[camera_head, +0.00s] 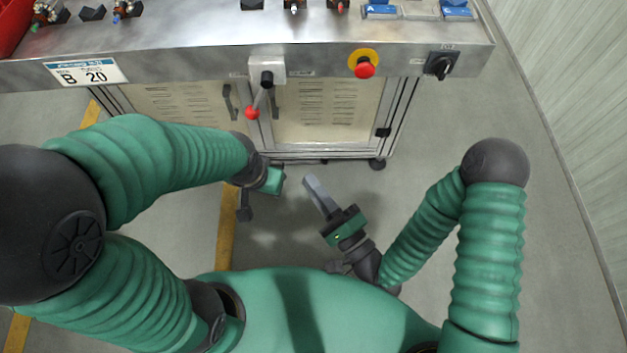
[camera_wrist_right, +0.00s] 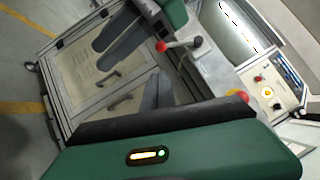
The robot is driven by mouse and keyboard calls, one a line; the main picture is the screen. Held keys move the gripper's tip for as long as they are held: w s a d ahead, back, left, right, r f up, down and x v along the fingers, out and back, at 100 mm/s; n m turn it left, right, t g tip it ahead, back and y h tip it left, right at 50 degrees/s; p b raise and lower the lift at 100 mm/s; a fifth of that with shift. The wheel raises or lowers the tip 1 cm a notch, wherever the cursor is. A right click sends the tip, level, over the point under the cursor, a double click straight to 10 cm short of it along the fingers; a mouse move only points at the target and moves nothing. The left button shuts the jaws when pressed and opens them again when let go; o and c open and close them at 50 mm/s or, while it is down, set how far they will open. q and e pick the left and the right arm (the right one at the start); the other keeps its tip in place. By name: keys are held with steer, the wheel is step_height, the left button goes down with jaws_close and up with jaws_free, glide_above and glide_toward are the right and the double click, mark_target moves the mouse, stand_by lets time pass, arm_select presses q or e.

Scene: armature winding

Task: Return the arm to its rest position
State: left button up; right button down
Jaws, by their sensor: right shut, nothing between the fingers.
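My right gripper (camera_head: 312,183) is shut and empty in the head view. It hangs in front of the cabinet below the workbench, with its grey fingers pointing up and left. In the right wrist view its grey fingers (camera_wrist_right: 155,92) stand together above the green housing. My left gripper (camera_head: 247,204) is to the left of it, below the bench front, partly hidden by its own wrist. In the right wrist view the left gripper's two dark fingers (camera_wrist_right: 112,46) show apart, with nothing visible between them. Both grippers are clear of the bench.
The metal workbench (camera_head: 190,62) spans the top of the head view. Its front carries a lever with a red knob (camera_head: 252,112), a red emergency button (camera_head: 365,67) and a black rotary switch (camera_head: 440,66). Cabinet doors (camera_head: 325,112) are below. Floor at right is clear.

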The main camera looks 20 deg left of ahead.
steer(key=w+d+f+n+g+h, duration=0.5)
steer(key=w+d+f+n+h, duration=0.25)
steer(key=d+f+n, duration=0.25)
steer(key=s+d+r+n+g+h, duration=0.15)
steer(key=d+h, duration=0.55)
steer(key=d, duration=0.7)
steer(key=s+d+r+g+h, duration=0.1)
steer(key=s+d+r+g, duration=0.35)
steer(key=s, duration=0.25)
step_height(320, 180, up, 16)
steer(key=p, duration=1.7)
steer(key=shift+r+t, duration=0.25)
steer(key=shift+t, duration=0.15)
